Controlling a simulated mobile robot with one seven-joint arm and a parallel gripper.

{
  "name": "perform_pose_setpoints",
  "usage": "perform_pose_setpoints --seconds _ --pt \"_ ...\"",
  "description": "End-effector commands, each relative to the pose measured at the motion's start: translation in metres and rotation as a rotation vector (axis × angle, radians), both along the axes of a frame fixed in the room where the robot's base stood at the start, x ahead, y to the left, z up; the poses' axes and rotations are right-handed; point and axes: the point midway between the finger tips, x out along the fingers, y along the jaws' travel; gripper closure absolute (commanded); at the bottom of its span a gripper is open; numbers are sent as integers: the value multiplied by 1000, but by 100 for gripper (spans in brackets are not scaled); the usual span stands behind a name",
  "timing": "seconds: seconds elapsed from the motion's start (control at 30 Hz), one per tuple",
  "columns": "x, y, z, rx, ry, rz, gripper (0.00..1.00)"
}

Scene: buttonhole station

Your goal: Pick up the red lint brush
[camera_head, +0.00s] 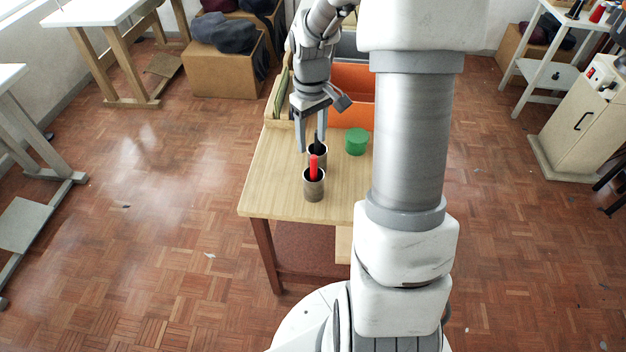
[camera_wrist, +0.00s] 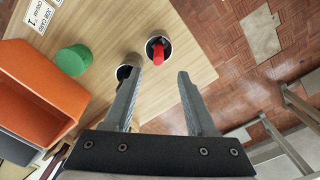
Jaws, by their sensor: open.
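The red lint brush (camera_head: 314,167) stands upright in a dark grey cup (camera_head: 313,188) near the front of the small wooden table. In the wrist view the red brush (camera_wrist: 159,54) shows at the top, in its cup (camera_wrist: 158,43), ahead of the fingertips. My gripper (camera_head: 311,142) is open and empty, pointing down just behind the brush. In the wrist view my gripper's fingers (camera_wrist: 157,76) are spread, apart from the brush. A second cup (camera_wrist: 127,66) is beside the left finger, which partly hides it. In the head view a dark item stands in that second cup (camera_head: 318,152).
A green round tub (camera_head: 357,141) stands right of the cups. Job cards (camera_wrist: 40,12) lie on the table in the wrist view. The table's front left corner (camera_head: 258,200) is clear.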

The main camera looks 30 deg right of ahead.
Motion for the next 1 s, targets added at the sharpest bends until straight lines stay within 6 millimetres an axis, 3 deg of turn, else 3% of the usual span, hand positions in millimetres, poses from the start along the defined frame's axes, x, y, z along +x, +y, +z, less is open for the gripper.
perform_pose_setpoints --seconds 0.1,0.33,0.6,0.9,1.0 --pt "-1 0 -17 1 2 -1 43" --pt "-1 -1 -33 2 2 -1 43" --pt "-3 -3 -71 1 1 -1 43" --pt "-3 -3 -75 0 0 -1 43" --pt "-3 -3 -75 0 0 -1 59"
